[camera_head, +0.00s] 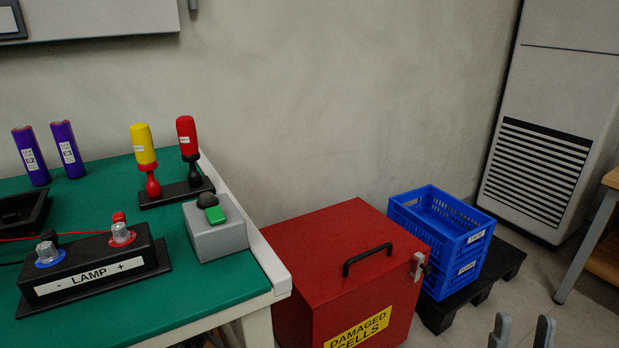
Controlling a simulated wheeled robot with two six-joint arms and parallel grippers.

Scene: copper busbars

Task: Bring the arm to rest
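My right gripper (522,332) shows at the bottom right edge, with two grey fingertips pointing up and a gap between them. It is open, and nothing shows between the fingertips. The rest of my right arm is below the frame. My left gripper is not in view.
A green-topped table (205,291) at left bears a lamp block (90,268), purple cells (68,150), yellow (143,147) and red (187,137) handled tools and a grey button box (215,240). A red box (340,262) and blue crates (446,262) stand beside it.

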